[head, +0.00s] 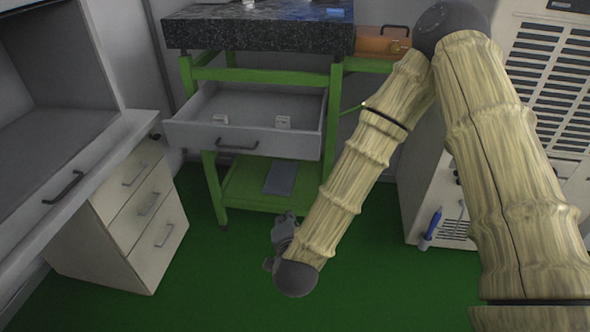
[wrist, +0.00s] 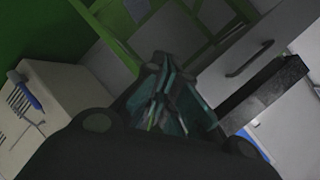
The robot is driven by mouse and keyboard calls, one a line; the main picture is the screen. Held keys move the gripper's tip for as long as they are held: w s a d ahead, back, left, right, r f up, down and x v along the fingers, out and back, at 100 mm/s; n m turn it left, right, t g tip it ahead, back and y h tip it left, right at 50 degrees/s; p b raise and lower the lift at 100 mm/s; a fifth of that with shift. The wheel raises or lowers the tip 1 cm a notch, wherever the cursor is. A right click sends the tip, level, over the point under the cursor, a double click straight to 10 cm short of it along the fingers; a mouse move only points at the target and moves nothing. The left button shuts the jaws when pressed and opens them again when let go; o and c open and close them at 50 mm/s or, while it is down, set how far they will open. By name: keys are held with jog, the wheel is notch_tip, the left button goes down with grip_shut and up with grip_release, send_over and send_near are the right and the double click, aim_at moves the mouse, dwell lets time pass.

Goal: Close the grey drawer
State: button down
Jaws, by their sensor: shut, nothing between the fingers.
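The grey drawer (head: 248,139) stands pulled out under a dark stone tabletop on a green frame in the head view. Its front has a dark handle (head: 237,146), and two small white items lie inside it. The drawer front also shows in the wrist view (wrist: 234,48), tilted, with its handle (wrist: 250,58). My gripper (head: 284,222) is low in front of the green frame, below the drawer and apart from it. In the wrist view my gripper's fingers (wrist: 160,90) are together with nothing between them. In the head view the fingertips are partly hidden by my wrist.
A white three-drawer cabinet (head: 142,205) stands under a bench at the left. A white machine (head: 425,190) with a blue-handled tool (head: 431,229) stands at the right. An orange box (head: 383,42) is at the back. The green floor (head: 215,280) in front is clear.

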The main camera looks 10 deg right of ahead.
aim_at(296, 146)
jog(key=w+r+m+t+h+b, duration=0.4)
jog(key=r+m+h+b, duration=0.1)
jog(key=r+m+b, duration=0.45)
jog(key=shift+n, duration=0.45)
jog(key=x, duration=0.9)
jog(key=b+x, duration=0.1)
jog(key=x, duration=0.3)
jog(key=shift+w+d+f, duration=0.15)
jog(key=shift+w+d, duration=0.05)
jog(key=shift+d, duration=0.3)
